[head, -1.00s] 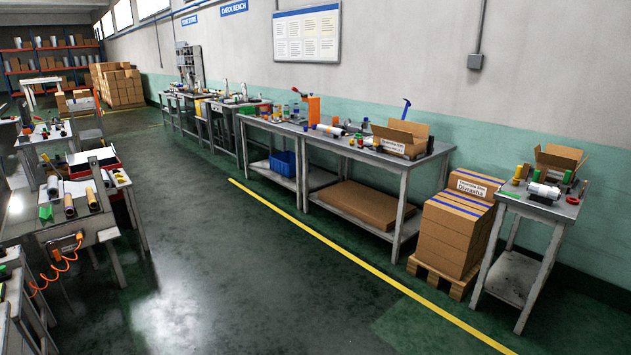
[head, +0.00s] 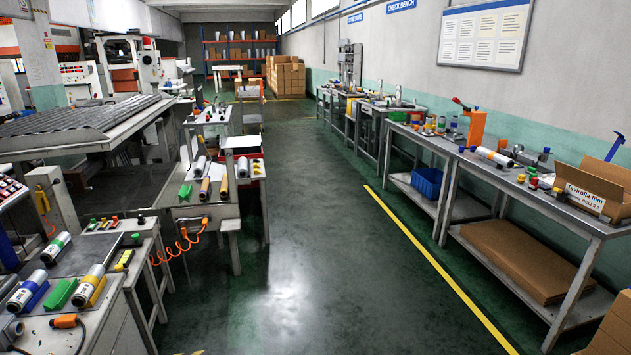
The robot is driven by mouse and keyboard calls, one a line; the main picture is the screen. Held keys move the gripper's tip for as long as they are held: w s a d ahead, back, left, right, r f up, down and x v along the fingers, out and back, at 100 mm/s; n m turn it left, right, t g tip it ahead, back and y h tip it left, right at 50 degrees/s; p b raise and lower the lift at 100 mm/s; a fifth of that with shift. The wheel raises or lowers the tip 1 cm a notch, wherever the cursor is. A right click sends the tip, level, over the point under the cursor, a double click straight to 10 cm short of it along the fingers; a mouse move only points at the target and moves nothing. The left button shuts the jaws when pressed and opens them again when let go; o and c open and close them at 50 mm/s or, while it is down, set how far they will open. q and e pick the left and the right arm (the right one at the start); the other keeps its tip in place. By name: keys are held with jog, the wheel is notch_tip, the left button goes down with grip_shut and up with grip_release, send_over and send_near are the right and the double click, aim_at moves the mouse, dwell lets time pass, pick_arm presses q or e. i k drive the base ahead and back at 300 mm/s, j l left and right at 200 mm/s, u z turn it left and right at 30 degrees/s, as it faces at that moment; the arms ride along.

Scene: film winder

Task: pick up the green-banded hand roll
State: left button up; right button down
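Hand rolls lie on the near-left workbench (head: 105,338). A pale roll with what looks like a green band (head: 56,246) lies towards the back of this bench, on a dark surface. A second pale roll with a dark band (head: 90,283) lies nearer on a yellow rest, and a third roll (head: 27,290) lies on a blue rest to its left. The bands are small, so their colours are not certain. Neither of my grippers is in view.
A green block (head: 61,292) lies between the two near rolls. An orange coiled hose (head: 175,248) hangs by the middle-left bench. The long right-hand bench (head: 500,180) stands along the wall. The floor (head: 310,260) between the benches is clear, with a yellow line (head: 425,255).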

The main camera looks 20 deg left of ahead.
aim_at(49, 255)
jog(key=i+j+u, duration=0.1)
jog(key=i+u, duration=0.35)
jog(key=i, duration=0.15)
jog(key=i+l+u, duration=0.1)
jog(key=i+u, duration=0.35)
jog(key=i, duration=0.15)
jog(key=i+u, duration=0.35)
jog(key=i, duration=0.3)
jog(key=i+l+u, duration=0.15)
jog(key=i+u, duration=0.2)
jog(key=i, duration=0.3)
